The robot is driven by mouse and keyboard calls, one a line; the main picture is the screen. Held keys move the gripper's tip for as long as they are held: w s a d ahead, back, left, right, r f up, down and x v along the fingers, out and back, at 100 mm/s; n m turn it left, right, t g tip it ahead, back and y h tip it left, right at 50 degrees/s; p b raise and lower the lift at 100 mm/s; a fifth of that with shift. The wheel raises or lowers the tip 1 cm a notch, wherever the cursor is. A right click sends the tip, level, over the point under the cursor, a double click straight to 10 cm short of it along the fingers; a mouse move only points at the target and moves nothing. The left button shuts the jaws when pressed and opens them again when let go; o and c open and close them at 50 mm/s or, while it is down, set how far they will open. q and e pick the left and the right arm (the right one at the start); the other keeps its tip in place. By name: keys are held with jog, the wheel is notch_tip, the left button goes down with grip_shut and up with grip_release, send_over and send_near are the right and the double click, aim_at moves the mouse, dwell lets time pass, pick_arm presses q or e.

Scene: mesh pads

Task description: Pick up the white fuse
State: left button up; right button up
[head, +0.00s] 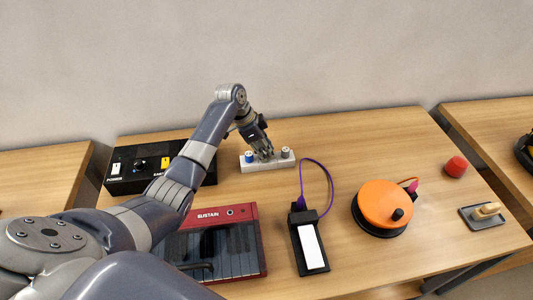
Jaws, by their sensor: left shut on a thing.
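A pale block (280,163) stands near the back of the table. A blue fuse (249,157) sits at its left end and a pale grey piece with a darker top (286,152) at its right end. My left gripper (265,154) reaches down from above to the middle of the block, between these two. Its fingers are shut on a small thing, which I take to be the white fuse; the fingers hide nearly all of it. I cannot tell whether it is still seated in the block. My right gripper is out of view.
A black switch box (132,178) and a red keyboard (256,238) lie partly behind my left arm. A black device with a white pad (312,247) and purple cable, an orange disc (381,204), a red knob (456,166) and a small tray (468,222) stand to the right.

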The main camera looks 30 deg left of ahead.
pick_arm(q)
jog(key=shift+r, duration=0.55)
notch_tip(320, 180, up, 2)
jog(key=shift+w+a+r+b, duration=0.1)
jog(key=shift+r+b, duration=0.15)
jog(key=shift+b, duration=0.4)
jog(key=s+d+r+p, duration=0.2)
jog(key=s, duration=0.5)
jog(key=s+d+r+p, duration=0.2)
jog(key=s+d+r, duration=0.1)
jog(key=s, duration=0.5)
jog(key=shift+s+r, duration=0.2)
dwell(0.3)
notch_tip(320, 180, up, 3)
jog(key=p, duration=0.4)
